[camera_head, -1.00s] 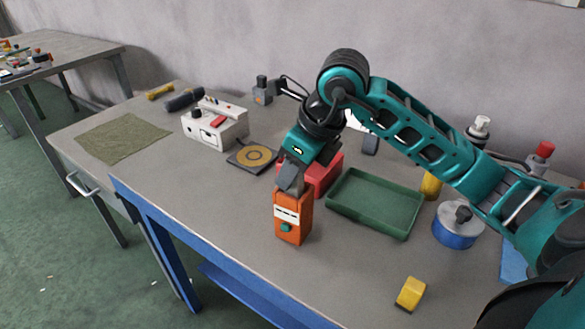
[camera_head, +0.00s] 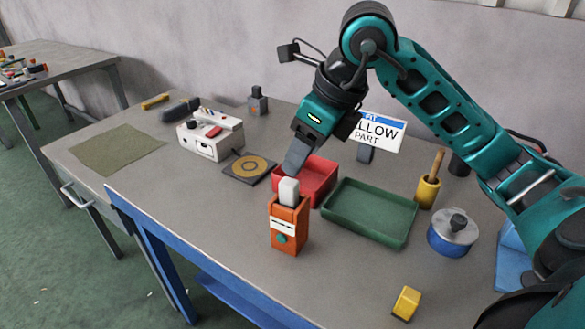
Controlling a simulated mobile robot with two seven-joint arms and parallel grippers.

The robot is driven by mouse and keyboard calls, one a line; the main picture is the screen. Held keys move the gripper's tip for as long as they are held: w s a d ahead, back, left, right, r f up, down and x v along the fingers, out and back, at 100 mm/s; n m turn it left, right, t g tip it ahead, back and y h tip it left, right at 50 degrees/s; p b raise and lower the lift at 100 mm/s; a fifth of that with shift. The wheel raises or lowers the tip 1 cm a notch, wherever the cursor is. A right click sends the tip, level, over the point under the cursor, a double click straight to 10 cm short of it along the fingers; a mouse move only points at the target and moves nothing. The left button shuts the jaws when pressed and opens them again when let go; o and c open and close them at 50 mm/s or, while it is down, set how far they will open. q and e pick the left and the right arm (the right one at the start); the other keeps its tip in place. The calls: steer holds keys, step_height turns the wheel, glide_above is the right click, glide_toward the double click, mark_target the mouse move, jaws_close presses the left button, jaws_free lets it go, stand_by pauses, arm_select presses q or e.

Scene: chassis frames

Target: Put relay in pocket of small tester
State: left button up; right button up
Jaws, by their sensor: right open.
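The small tester, an orange upright box (camera_head: 290,236) with a white label strip and a teal round knob, stands on the table near the centre. A pale grey block, which looks like the relay (camera_head: 289,190), stands upright in the pocket at its top, with its upper part sticking out. My right gripper (camera_head: 294,164) is open and empty, just above and behind the block, apart from it. One finger largely hides the other. My left gripper is out of view.
A yellow block (camera_head: 406,303) lies front right; a blue-silver tin (camera_head: 453,236) is farther right. A white device (camera_head: 211,138) and dark plate (camera_head: 248,168) are at left.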

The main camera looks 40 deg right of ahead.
steer(key=v, duration=0.4)
steer(key=shift+r, duration=0.1)
stand_by(0.5)
